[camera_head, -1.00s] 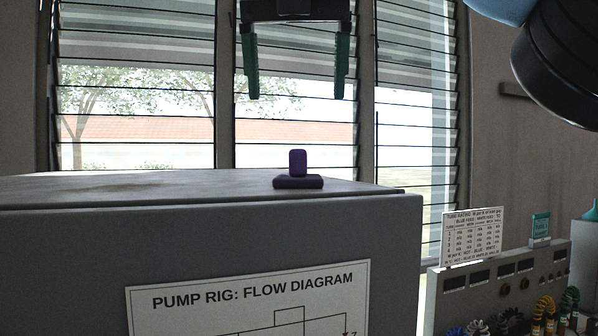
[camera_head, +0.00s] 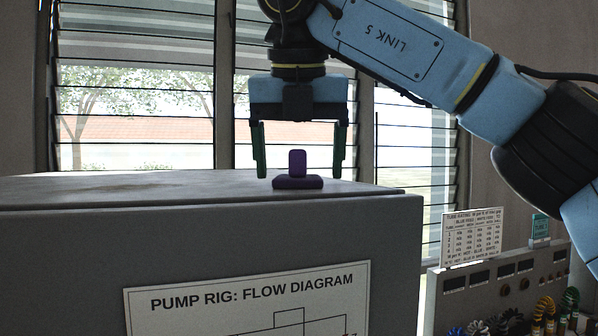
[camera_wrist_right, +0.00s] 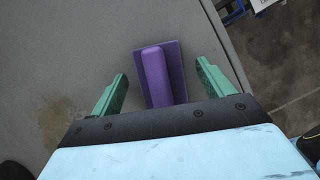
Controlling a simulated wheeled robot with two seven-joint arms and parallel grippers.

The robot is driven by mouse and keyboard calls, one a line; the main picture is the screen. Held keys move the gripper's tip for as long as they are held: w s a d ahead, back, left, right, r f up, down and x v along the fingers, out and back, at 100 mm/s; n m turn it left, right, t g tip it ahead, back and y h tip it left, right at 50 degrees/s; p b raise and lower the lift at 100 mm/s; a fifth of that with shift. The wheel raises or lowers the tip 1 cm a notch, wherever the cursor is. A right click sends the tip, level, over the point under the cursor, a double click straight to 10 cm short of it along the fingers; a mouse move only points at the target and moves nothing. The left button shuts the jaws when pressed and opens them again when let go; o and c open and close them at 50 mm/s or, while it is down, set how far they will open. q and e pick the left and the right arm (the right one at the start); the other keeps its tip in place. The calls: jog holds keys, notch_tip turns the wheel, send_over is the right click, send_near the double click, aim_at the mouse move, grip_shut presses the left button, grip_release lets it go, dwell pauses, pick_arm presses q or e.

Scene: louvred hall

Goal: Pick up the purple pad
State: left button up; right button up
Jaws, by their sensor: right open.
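The purple pad (camera_head: 297,183) lies on top of a grey cabinet (camera_head: 200,240), near its right end, with an upright purple grip on its flat base. My right gripper (camera_head: 301,172) points down over it, open, with one green finger on each side of the upright grip and clear of it. In the right wrist view, the purple pad (camera_wrist_right: 172,72) sits between the two green fingers of the gripper (camera_wrist_right: 162,80), and gaps show on both sides. The pad's near end is hidden behind the gripper body there. My left gripper is not in view.
The cabinet front carries a sign (camera_head: 250,300) reading "PUMP RIG: FLOW DIAGRAM". Louvred windows (camera_head: 140,110) stand behind. At lower right is a grey panel (camera_head: 500,275) with a rating card (camera_head: 470,236) and coloured hoses. The rest of the cabinet top is clear.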

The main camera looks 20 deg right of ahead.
jog(key=shift+s+a, duration=0.1)
jog(key=c, duration=1.1)
notch_tip(320, 180, up, 8)
jog(key=shift+f, duration=0.15)
jog(key=shift+w+r, duration=0.2)
jog(key=shift+r, duration=0.25)
jog(key=shift+s+r, duration=0.2)
jog(key=shift+r, duration=0.45)
